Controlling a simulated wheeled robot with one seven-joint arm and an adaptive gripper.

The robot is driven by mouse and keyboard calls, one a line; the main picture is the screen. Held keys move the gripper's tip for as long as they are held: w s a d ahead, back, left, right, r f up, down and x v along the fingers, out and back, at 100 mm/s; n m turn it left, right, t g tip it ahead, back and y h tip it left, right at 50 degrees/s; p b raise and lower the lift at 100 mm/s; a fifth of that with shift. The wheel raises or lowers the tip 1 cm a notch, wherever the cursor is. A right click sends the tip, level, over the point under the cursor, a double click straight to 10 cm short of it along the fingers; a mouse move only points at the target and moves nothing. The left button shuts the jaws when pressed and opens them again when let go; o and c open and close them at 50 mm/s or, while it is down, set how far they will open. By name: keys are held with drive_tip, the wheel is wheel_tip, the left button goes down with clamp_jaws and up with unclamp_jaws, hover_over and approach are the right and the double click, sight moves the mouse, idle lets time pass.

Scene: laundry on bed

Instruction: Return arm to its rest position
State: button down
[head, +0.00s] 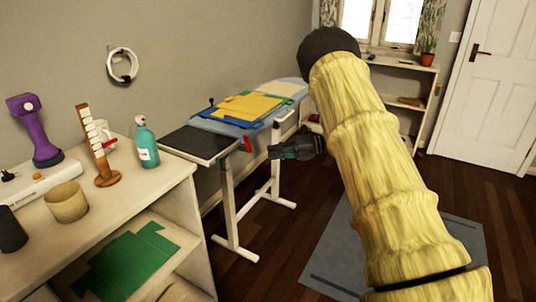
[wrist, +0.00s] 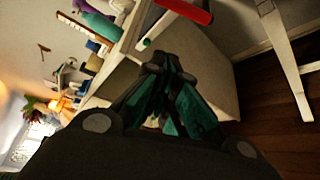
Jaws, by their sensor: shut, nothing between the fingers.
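My arm (head: 375,160), in a pale yellow ribbed cover, rises from the lower right of the head view to a dark elbow at the top. My gripper (head: 272,152) shows left of the arm, dark with green parts, pointing left beside the white stand of the ironing-board-like table. In the wrist view my gripper (wrist: 168,65) has its fingers together with nothing held between them. The rest of the forearm is hidden behind the yellow cover.
The table (head: 231,202) bears folded blue and yellow cloths (head: 248,106) and a dark plate (head: 198,144). A shelf unit (head: 188,190) at left holds a teal bottle (head: 146,145) and purple device (head: 37,130). A grey mat (head: 335,240) lies on the wooden floor. A white door (head: 495,80) stands right.

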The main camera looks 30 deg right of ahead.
idle(0.4)
drive_tip(key=s+a+f+m+t+h+p, duration=0.25)
drive_tip(key=a+f+m+h, duration=0.2)
drive_tip(key=f+m, duration=0.4)
drive_tip(key=s+a+f+m+t+h+p, duration=0.1)
drive_tip(key=s+a+f+m+h+p, duration=0.25)
drive_tip(key=a+f+m, duration=0.4)
drive_tip(key=s+a+f+m+g+h+p, duration=0.25)
drive_tip(key=s+f+m, duration=0.8)
drive_tip(key=s, duration=0.55)
drive_tip(key=s+a+m+g+h+p, duration=0.1)
drive_tip(key=s+a+m+g, duration=0.2)
drive_tip(key=s, duration=1.2)
drive_tip(key=s+a+f+m+g+h+p, duration=0.1)
drive_tip(key=s+a+m+g, duration=0.3)
drive_tip(key=s, duration=1.2)
drive_tip(key=shift+a+f+m+g+h+p, duration=0.15)
drive_tip(key=shift+a+m+g+h+p, duration=0.1)
drive_tip(key=shift+m+g+h+p, duration=0.4)
